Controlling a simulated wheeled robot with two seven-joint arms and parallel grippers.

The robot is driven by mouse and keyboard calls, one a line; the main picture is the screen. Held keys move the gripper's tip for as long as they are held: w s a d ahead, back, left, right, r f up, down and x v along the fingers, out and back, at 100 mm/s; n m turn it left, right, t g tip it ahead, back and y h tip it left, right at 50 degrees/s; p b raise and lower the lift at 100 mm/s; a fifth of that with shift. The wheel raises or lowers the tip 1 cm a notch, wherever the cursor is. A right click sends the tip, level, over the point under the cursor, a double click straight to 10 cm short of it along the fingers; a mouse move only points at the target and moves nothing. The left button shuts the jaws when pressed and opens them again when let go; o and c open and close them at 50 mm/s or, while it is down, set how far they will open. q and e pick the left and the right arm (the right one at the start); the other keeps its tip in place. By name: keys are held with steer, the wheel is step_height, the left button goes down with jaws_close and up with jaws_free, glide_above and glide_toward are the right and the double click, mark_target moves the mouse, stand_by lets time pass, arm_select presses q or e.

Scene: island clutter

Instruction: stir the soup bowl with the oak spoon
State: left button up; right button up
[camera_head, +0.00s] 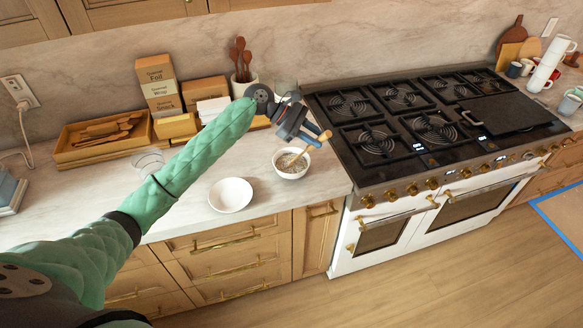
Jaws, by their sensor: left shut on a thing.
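The soup bowl (291,172) is a white bowl with greyish-brown contents. It stands on the marble counter near the stove's left side. My left gripper (318,140) is above the bowl, at the end of my green-sleeved left arm. It is shut on the oak spoon (305,153), a light wooden spoon held at a slant. The spoon's lower end points down to the bowl's contents; whether it touches them is hard to tell. My right gripper does not show.
An empty white bowl (230,195) stands left of the soup bowl. A wooden tray of utensils (101,148), boxes (160,86) and a crock of spoons (243,86) line the back. The black stovetop (385,150) is at right. The front counter left of the empty bowl is mostly clear.

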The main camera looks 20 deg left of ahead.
arm_select(q)
steer(key=shift+s+d, duration=0.2)
steer(key=shift+d, duration=0.05)
steer(key=shift+w+d, duration=0.3)
steer(key=shift+w, duration=0.2)
steer(key=shift+a, duration=0.1)
